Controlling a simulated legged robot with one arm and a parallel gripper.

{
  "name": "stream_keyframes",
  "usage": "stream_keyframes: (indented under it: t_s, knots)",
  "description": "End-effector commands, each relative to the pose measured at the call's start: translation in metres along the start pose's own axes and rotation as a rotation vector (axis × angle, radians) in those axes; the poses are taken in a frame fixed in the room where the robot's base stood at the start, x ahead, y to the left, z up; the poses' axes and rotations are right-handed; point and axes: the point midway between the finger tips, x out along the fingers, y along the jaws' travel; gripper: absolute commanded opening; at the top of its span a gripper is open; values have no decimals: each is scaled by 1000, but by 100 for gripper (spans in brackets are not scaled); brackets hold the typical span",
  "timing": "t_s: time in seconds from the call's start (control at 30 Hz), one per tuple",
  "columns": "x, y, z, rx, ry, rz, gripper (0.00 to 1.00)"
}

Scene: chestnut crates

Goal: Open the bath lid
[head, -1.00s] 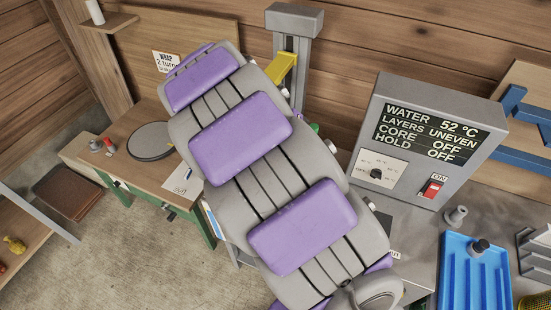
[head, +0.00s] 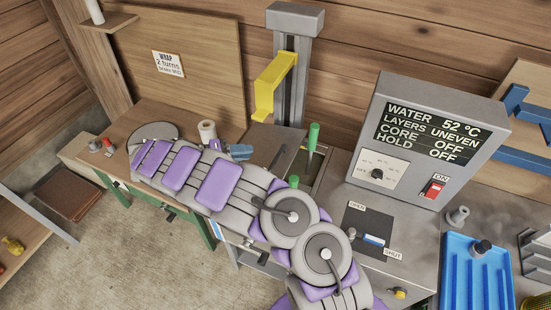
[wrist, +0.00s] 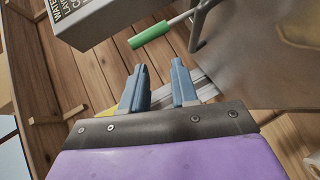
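A grey metal bath unit (head: 405,262) stands at centre right. A dark panel (head: 357,222) on its top has OPEN and SHUT labels and a blue-and-white piece (head: 375,240) near SHUT. A green handle (head: 313,135) on a metal rod stands up behind it; it also shows in the wrist view (wrist: 150,34). Which part is the bath lid I cannot tell for sure. My gripper (head: 246,151), with blue fingers, is left of the green handle and apart from it. In the wrist view my gripper (wrist: 160,66) is open, with nothing between its fingers.
A control box (head: 425,140) reads water 52 °C, layers uneven, core off, hold off. A yellow bracket (head: 272,85) is on a grey column (head: 296,60). A white roll (head: 207,131) is near my gripper. A blue tray (head: 475,275) is at the right.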

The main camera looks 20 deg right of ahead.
Motion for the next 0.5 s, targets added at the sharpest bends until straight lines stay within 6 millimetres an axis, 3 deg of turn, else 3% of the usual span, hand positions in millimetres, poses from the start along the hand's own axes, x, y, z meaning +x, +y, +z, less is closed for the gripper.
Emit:
stream_keyframes:
  t_s: [0.03,0.2,0.37,0.5]
  knots:
    - [-8,-17,1,3,22,-7,29]
    - [-24,-50,5,23,69,-18,29]
    - [-30,-61,7,34,86,-25,29]
    - [-20,-61,6,36,87,-24,29]
